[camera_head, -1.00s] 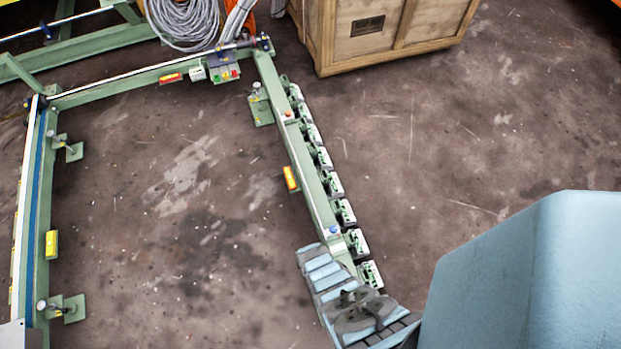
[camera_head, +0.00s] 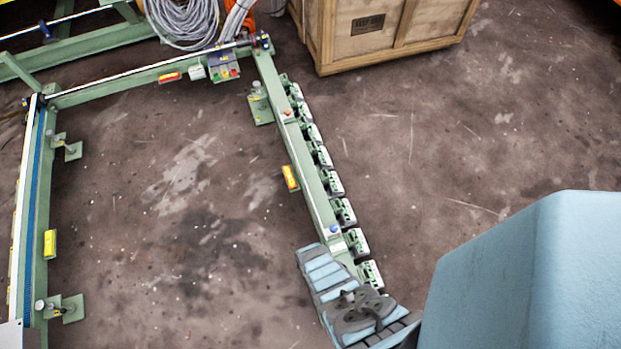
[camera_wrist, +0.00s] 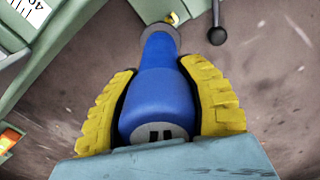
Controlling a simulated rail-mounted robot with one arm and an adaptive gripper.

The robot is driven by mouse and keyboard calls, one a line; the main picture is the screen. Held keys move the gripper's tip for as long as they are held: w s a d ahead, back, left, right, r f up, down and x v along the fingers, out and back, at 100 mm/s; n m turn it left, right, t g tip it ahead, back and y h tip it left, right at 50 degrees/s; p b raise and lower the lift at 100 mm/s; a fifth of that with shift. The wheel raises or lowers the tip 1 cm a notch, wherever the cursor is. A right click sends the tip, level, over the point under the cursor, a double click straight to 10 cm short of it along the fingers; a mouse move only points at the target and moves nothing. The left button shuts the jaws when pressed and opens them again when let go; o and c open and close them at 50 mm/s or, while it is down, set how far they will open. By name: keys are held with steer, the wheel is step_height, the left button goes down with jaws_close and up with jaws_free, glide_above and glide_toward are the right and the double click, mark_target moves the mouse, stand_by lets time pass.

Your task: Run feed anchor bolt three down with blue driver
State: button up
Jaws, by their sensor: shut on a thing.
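In the wrist view my gripper (camera_wrist: 162,105) is shut on the blue driver (camera_wrist: 160,85), with a ribbed yellow finger on each side of its body. The driver's narrow end points away from me toward a grey round collar or disc (camera_wrist: 158,29) over a green surface. A small yellow-gold piece (camera_wrist: 172,18) shows just beyond it. The driver hides what lies under its tip, so I cannot tell whether it sits on bolt three. In the head view my arm hides the gripper and the driver.
A green frame rail (camera_head: 300,160) carries a row of green-and-grey units along its right side. Footplates with bolts (camera_head: 262,108) stand on the floor. In the wrist view a dark ball-ended rod (camera_wrist: 217,34) is close right of the driver. A wooden crate (camera_head: 375,30) stands behind.

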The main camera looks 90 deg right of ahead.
steer(key=shift+f+b, duration=0.65)
stand_by(1.2)
steer(key=shift+r, duration=0.1)
stand_by(0.8)
steer(key=shift+r+p, duration=2.35)
steer(key=shift+r, duration=0.1)
